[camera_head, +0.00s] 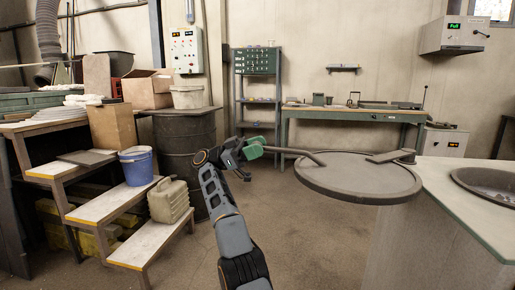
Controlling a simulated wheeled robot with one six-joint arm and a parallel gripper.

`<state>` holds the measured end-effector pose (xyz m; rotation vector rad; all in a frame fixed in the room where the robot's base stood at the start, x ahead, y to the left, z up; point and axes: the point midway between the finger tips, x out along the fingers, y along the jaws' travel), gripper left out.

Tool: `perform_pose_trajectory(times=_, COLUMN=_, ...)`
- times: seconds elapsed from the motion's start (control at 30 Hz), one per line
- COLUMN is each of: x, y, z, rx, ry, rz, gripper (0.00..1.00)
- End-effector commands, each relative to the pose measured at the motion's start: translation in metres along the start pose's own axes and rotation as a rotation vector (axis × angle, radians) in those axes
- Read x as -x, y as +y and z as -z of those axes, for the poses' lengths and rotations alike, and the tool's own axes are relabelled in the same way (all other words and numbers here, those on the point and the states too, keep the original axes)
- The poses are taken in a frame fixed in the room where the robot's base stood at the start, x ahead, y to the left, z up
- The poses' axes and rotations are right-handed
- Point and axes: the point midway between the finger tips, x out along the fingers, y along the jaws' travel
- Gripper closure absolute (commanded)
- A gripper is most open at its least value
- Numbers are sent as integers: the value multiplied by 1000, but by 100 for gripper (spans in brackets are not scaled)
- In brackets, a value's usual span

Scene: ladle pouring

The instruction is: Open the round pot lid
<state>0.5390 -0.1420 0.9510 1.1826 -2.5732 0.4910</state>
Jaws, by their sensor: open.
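The round pot lid (345,182) is a flat grey disc in the middle right of the head view. It lies level, out past the left edge of the counter and clear of the round pot opening (490,181). A bent metal rod (295,151) runs left from the lid to a green handle (254,147). My gripper (243,156) is open at the left end of this handle. It is very close to the handle; I cannot tell whether it touches it. A flat bracket (391,156) sits at the lid's back right edge, by the counter.
The pale counter (445,187) fills the right side. Wooden steps (104,205) with a blue bucket (136,166) and a beige canister (168,200) stand at left, before a dark barrel (184,150). A green workbench (340,115) stands behind. The floor below the lid is clear.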

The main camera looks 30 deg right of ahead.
Motion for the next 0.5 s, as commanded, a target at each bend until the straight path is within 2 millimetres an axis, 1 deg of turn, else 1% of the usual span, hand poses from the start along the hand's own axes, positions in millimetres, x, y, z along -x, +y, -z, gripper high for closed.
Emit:
perform_pose_trajectory(times=0.03, x=1, y=0, z=0, rx=0, ry=1, rz=1, gripper=54)
perform_pose_trajectory(times=0.23, x=-1, y=-1, z=-1, rx=1, ry=1, rz=-1, gripper=36)
perform_pose_trajectory(times=0.5, x=0, y=0, z=0, rx=0, ry=0, rz=-1, gripper=36)
